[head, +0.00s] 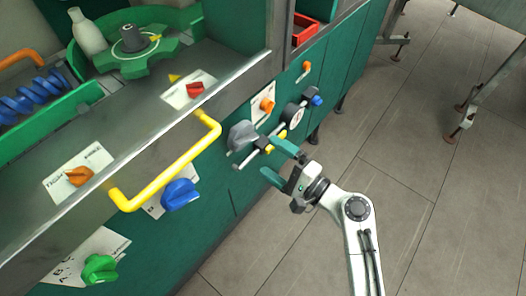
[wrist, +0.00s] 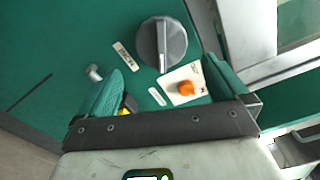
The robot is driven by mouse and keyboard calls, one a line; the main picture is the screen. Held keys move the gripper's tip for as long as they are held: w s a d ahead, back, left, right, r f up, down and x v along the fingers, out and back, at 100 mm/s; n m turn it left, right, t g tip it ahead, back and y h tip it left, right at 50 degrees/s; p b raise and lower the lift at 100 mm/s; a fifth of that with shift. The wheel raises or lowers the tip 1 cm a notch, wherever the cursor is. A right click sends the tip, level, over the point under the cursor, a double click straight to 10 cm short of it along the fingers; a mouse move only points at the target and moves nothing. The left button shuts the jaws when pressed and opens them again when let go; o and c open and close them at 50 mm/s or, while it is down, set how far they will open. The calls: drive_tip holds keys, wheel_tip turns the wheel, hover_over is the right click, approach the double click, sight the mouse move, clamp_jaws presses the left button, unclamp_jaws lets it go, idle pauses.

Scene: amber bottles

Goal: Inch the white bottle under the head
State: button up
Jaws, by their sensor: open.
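The white bottle (head: 88,33) stands upright at the left edge of the green starwheel (head: 135,62) in the head view. A filling head above it is not visible. A large grey knob (head: 241,137) sits on the green front panel; the wrist view shows a ridged grey knob (wrist: 164,45) with small labels beside it, too blurred to read surely. My gripper (head: 278,163) is off the panel's front, open and empty, its green fingers pointing toward the panel near the grey knob. In the wrist view the knob lies beyond and between the fingers (wrist: 160,88), apart from them.
A yellow handle (head: 168,170) projects from the panel left of my gripper, with a blue knob (head: 180,194) below it. A red knob (head: 195,90) and orange knobs (head: 267,105) are nearby. A blue spiral (head: 38,92) lies left of the starwheel. The floor (head: 400,170) at right is mostly clear.

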sight(249, 142)
drive_tip(key=shift+s+d, duration=0.2)
drive_tip(key=w+a+n+b, duration=0.1)
drive_tip(key=w+a+n, duration=0.1)
drive_tip(key=n, duration=0.5)
drive_tip(key=w+a+n+b, duration=0.2)
drive_tip(key=w+a+n, duration=0.1)
drive_tip(key=n, duration=0.5)
drive_tip(key=w+a+n+b, duration=0.2)
drive_tip(key=a+n, duration=0.1)
drive_tip(key=n, duration=0.5)
drive_tip(key=shift+w+a+f, duration=0.1)
drive_tip(key=shift+w+a, duration=0.05)
drive_tip(key=shift+a, duration=0.2)
drive_tip(key=shift+c, duration=0.5)
